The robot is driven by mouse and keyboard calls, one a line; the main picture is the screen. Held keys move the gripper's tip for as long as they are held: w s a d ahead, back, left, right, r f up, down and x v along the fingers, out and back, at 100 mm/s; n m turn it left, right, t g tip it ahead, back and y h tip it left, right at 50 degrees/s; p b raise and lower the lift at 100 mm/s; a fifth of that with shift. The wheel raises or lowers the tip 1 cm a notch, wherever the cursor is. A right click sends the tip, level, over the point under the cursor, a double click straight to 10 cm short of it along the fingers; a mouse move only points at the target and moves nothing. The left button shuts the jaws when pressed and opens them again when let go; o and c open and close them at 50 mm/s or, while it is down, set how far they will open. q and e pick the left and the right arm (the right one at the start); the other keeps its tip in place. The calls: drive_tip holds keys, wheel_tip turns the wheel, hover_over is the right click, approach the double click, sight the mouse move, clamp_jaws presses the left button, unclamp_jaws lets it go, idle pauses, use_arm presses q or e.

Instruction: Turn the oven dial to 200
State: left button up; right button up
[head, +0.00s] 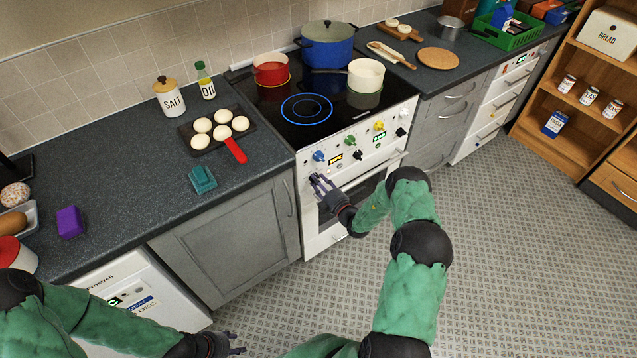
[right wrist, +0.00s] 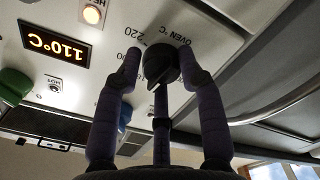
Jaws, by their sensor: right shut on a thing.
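The oven dial (right wrist: 162,64) is a round black knob on the white front panel of the stove (head: 345,150), marked "OVEN °C". In the right wrist view the number 220 is printed beside it, and the view is upside down. An orange display (right wrist: 55,42) there reads 110°C. My right gripper (head: 318,184) is at the left end of the stove front. In the right wrist view its fingers (right wrist: 160,75) are closed around the dial from both sides. The fingers hide part of the scale. My left gripper (head: 236,343) is low at the bottom edge, empty, its fingers apart.
Other knobs in blue, black, green and yellow sit close by on the panel. The oven door handle (head: 372,172) runs just below. Pots stand on the black hob (head: 280,105). The floor (head: 500,260) is clear.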

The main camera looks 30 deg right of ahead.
drive_tip(key=m, duration=0.6)
drive_tip(key=shift+d+m, duration=0.2)
drive_tip(key=shift+m, duration=0.1)
drive_tip(key=m, duration=0.3)
drive_tip(key=shift+a+f+m, duration=0.1)
drive_tip(key=shift+f+m, duration=0.05)
drive_tip(key=shift+m, duration=0.75)
drive_tip(key=shift+a+f, duration=0.15)
drive_tip(key=o, duration=1.1)
drive_tip(key=shift+o, duration=0.2)
drive_tip(key=s, duration=1.2)
drive_tip(key=shift+d, duration=0.45)
